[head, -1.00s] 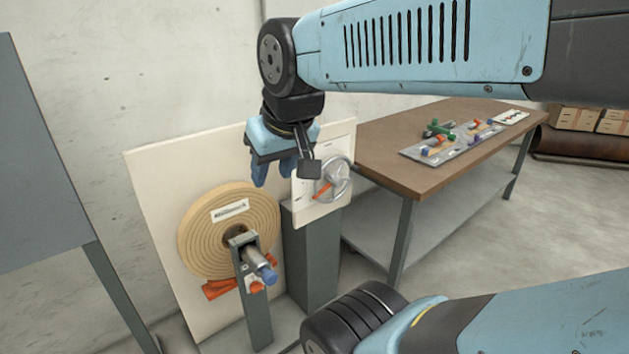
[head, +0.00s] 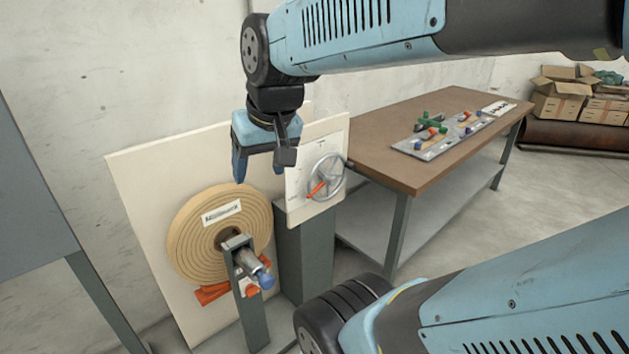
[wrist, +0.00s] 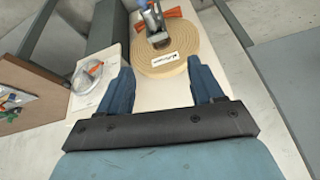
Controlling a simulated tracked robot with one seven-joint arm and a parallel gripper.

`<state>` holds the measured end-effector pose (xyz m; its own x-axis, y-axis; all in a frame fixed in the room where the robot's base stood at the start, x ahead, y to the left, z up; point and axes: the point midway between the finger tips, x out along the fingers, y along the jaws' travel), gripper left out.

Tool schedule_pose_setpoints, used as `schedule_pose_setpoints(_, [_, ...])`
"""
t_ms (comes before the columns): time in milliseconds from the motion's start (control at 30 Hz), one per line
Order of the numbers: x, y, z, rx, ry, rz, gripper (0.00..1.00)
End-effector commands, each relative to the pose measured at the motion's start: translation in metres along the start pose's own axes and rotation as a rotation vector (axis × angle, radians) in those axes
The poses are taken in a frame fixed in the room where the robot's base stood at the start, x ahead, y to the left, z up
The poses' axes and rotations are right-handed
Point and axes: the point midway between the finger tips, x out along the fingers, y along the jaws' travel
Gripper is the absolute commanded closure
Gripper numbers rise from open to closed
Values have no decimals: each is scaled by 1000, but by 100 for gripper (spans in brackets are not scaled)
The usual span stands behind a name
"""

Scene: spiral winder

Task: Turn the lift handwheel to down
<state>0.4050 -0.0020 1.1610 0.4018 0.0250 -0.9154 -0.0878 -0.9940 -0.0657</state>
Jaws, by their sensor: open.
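The lift handwheel (head: 327,177) is a grey metal wheel with an orange handle or pointer (head: 316,189) towards its lower left. It is mounted on a white panel (head: 299,190) on a grey pedestal. In the wrist view the handwheel (wrist: 88,76) shows to the left of my fingers. My gripper (head: 258,172) is open and empty, pointing down, to the left of the handwheel and apart from it, above the tan coil. In the wrist view my gripper (wrist: 164,82) has its two blue fingers spread wide. The panel's small markings are too small to read.
A tan spiral coil (head: 190,240) stands against a cream backboard (head: 140,190), with a grey post (head: 254,315) in front. A brown workbench (head: 375,150) with a tray of coloured parts (head: 425,150) stands right of the panel. A grey cabinet or panel (head: 30,200) is at far left.

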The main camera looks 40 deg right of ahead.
Motion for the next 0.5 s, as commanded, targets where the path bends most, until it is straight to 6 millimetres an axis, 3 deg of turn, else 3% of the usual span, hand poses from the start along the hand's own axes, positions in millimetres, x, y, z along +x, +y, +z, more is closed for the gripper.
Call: schedule_pose_setpoints(500, [104,29,-39,634,-349,-174,34])
